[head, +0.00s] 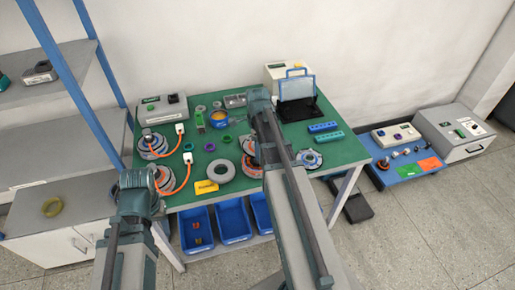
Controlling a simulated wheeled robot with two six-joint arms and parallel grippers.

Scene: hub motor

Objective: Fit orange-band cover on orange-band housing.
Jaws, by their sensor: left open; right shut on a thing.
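The orange-band housing (252,170) stands on the green table mat near the front centre, partly hidden by my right arm. My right gripper (250,138) hangs over it and is shut on an orange-marked round part (247,147), which looks like the orange-band cover. The part is right above or touching the housing; I cannot tell whether it is seated. The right arm hides much of both. My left gripper (137,182) is open near the table's front left corner, apart from the housing; its fingertips are hard to make out.
Two motor units with orange cables (152,147) stand at the left. A grey ring (221,171) and yellow label (206,187) lie left of the housing; a blue-marked disc part (308,159) lies right. Blue bins (196,229) sit below.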

